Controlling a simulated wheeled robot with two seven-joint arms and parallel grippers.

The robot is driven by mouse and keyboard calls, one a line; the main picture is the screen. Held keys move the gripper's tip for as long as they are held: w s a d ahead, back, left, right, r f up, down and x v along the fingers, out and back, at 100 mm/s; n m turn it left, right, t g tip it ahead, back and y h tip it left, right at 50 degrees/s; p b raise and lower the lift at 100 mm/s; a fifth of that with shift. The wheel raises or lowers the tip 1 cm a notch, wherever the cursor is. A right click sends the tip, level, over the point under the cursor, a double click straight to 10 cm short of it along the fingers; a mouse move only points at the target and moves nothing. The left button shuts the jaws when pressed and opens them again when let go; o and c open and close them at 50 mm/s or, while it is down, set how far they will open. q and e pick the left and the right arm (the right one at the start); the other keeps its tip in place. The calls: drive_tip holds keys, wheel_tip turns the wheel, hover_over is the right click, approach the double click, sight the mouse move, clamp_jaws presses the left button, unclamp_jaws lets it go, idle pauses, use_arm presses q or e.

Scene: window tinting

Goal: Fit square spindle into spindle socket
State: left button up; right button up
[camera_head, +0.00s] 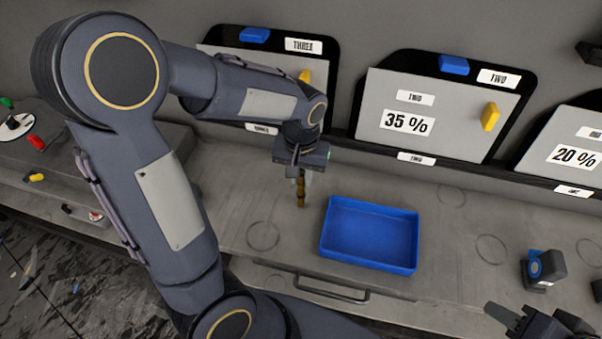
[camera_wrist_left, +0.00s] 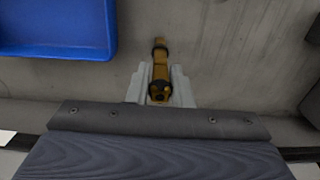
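A brass-coloured spindle (camera_head: 301,192) hangs roughly upright from my left gripper (camera_head: 301,174), above the grey worktop and just left of the blue tray. In the left wrist view the spindle (camera_wrist_left: 160,70) lies between the two pale fingers of the left gripper (camera_wrist_left: 160,88), which are shut on it. The spindle has dark bands. Whether its lower end touches the worktop I cannot tell. A dark gripper that looks like my right one (camera_head: 530,320) shows partly at the lower right edge; its opening is unclear. I cannot identify a spindle socket for certain.
An empty blue tray (camera_head: 326,236) stands on the worktop (camera_head: 225,225). A dark device with a blue round face (camera_head: 540,268) stands at right. Panels marked 35 % (camera_head: 440,115) and 20 % (camera_head: 572,150) line the back. Coloured knobs, one red (camera_head: 36,142), are at far left.

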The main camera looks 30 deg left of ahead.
use_arm(q)
drive_tip(key=o, duration=0.3)
drive_tip(key=shift+r, duration=0.15)
